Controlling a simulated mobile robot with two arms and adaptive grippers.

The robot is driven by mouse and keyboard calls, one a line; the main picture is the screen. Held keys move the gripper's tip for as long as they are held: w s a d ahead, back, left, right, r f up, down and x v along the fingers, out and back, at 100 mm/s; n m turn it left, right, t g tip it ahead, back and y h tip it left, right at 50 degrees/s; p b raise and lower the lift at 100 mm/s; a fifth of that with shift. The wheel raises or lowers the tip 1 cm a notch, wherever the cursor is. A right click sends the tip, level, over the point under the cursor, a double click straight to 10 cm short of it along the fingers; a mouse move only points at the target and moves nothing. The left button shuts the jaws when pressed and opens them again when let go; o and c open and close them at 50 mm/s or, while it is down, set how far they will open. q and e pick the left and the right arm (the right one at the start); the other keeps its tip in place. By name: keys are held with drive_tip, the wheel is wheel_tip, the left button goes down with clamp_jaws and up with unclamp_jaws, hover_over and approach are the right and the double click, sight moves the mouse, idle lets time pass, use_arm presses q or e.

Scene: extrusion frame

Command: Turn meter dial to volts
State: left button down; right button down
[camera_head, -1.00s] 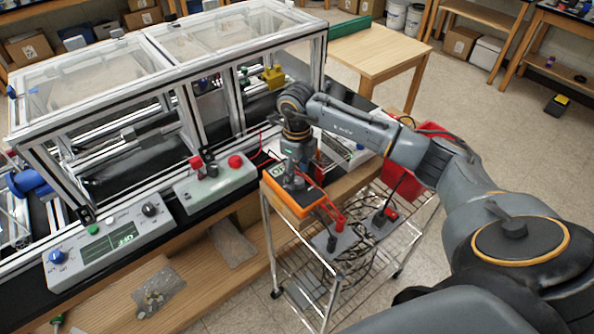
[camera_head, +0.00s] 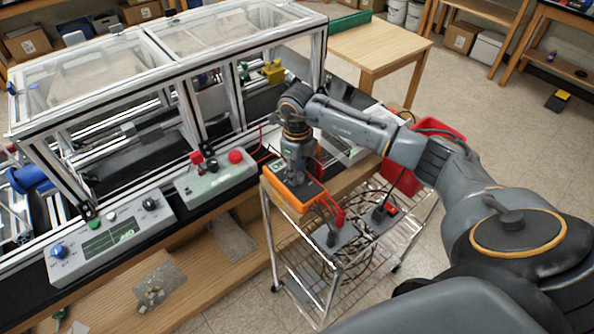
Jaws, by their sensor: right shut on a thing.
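The orange multimeter (camera_head: 311,193) lies on top of the wire cart, with its display side partly visible to the left of my gripper. My right gripper (camera_head: 296,180) points down onto the meter's face and is shut on the dial. The dial itself is hidden under the fingers, so its setting cannot be read. Red test leads (camera_head: 337,213) run from the meter's near end. My left gripper is not in view.
A grey control box (camera_head: 215,178) with a red button stands just left of the meter. Another control panel (camera_head: 110,240) sits further left. The framed machine (camera_head: 180,42) stands behind. A red bin (camera_head: 408,180) is right of my gripper.

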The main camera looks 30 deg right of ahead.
drive_tip(key=m+b, duration=0.1)
drive_tip(key=m, duration=0.2)
drive_tip(key=shift+d+f+b, duration=0.1)
drive_tip(key=shift+f+b, duration=0.05)
drive_tip(key=shift+b, duration=0.25)
drive_tip(key=m+b, duration=0.1)
drive_tip(key=m, duration=0.1)
drive_tip(key=shift+m, duration=0.3)
drive_tip(key=m+b, duration=0.1)
drive_tip(key=m, duration=0.2)
drive_tip(key=shift+m+b, duration=0.5)
drive_tip(key=shift+m, duration=0.9)
drive_tip(key=c, duration=1)
unclamp_jaws()
